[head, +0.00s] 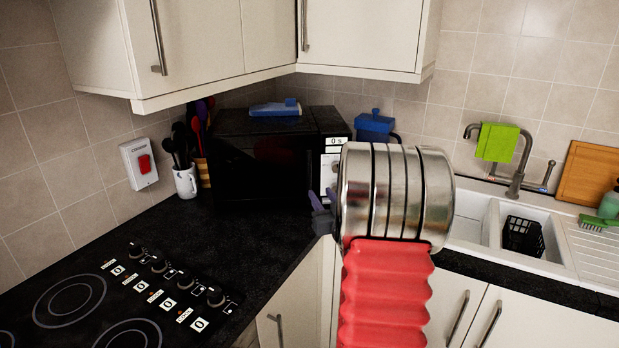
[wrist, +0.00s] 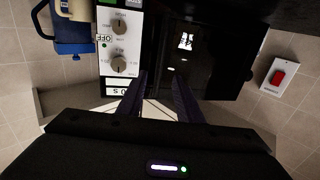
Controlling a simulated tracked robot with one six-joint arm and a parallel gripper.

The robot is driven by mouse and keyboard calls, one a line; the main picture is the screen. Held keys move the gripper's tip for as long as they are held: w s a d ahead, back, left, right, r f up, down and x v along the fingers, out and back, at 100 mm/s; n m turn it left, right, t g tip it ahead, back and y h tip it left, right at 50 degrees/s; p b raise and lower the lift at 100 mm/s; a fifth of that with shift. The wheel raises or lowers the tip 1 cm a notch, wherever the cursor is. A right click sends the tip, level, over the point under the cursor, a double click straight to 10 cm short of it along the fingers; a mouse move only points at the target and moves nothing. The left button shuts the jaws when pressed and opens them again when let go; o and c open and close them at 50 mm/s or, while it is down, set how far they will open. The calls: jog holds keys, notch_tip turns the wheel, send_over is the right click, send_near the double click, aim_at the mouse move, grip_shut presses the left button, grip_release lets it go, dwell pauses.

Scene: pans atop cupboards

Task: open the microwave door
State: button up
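The black microwave (head: 265,160) stands in the corner of the worktop, and its door looks shut. Its white control panel (head: 331,165) is at the right of the door, partly hidden by my arm. In the wrist view, which is upside down, the panel (wrist: 121,45) with two knobs is at the upper left and the dark door (wrist: 215,70) is to its right. My gripper (wrist: 160,77) has its two dark purple fingers apart, in front of the microwave near where the panel meets the door. In the head view, my gripper (head: 322,208) is mostly hidden behind my arm. I cannot tell whether it touches the door.
A blue item (head: 276,108) lies on top of the microwave, and a blue container (head: 375,127) stands to its right. A mug of utensils (head: 185,180) is on the left. The hob (head: 120,300) is at front left, the sink (head: 490,220) at right. Wall cupboards (head: 190,40) hang above.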

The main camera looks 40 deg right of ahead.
aim_at(309, 178)
jog(key=x, duration=1.3)
jog(key=shift+w, duration=0.15)
jog(key=shift+c, duration=0.3)
grip_shut()
jog(key=shift+r, duration=0.1)
jog(key=shift+a, duration=0.1)
